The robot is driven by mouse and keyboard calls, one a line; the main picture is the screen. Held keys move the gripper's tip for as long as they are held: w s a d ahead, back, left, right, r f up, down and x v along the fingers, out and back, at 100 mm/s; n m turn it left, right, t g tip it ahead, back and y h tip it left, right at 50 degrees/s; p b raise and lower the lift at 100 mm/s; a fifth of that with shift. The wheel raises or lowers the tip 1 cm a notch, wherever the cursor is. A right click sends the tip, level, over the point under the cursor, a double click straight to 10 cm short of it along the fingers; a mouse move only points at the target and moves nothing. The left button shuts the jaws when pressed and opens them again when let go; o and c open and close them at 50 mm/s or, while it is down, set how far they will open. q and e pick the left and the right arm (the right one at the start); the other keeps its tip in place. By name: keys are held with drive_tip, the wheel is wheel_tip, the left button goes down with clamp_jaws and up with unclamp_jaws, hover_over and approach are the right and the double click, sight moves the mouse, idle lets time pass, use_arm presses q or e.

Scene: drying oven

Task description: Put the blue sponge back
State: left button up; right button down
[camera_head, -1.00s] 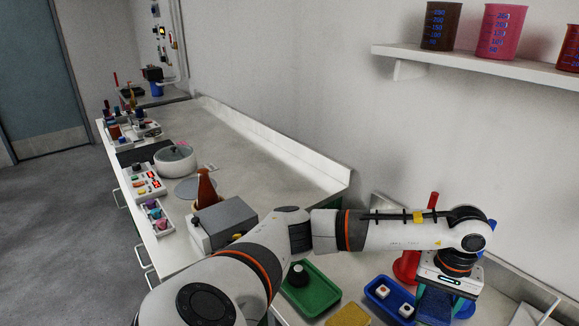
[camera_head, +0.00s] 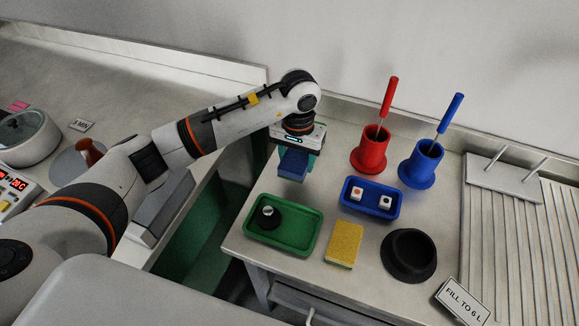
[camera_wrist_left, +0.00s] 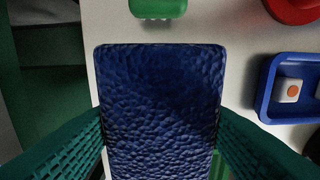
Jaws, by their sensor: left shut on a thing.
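My left gripper (camera_head: 295,163) is shut on the blue sponge (camera_head: 292,165) and holds it above the table's left edge, left of the red holder. In the left wrist view the dark blue sponge (camera_wrist_left: 160,110) fills the middle, between the two green fingers. The sponge is clear of the trays. My right gripper is not in view.
A yellow sponge (camera_head: 345,243), black round dish (camera_head: 408,254) and blue tray (camera_head: 349,206) with two small blocks lie nearby. Red (camera_head: 370,154) and blue (camera_head: 420,166) holders stand behind. A gap separates the left counter.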

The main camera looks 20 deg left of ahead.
use_arm(q)
drive_tip(key=shift+f, duration=0.8)
wheel_tip(320, 180, down, 4)
drive_tip(key=shift+r+p, duration=0.25)
drive_tip(key=shift+p, duration=0.1)
drive_tip(key=shift+a+f+b, duration=0.1)
drive_tip(key=shift+f+b, duration=0.15)
drive_tip(key=shift+b, duration=0.05)
drive_tip(key=o, duration=0.9)
drive_tip(key=shift+r, duration=0.1)
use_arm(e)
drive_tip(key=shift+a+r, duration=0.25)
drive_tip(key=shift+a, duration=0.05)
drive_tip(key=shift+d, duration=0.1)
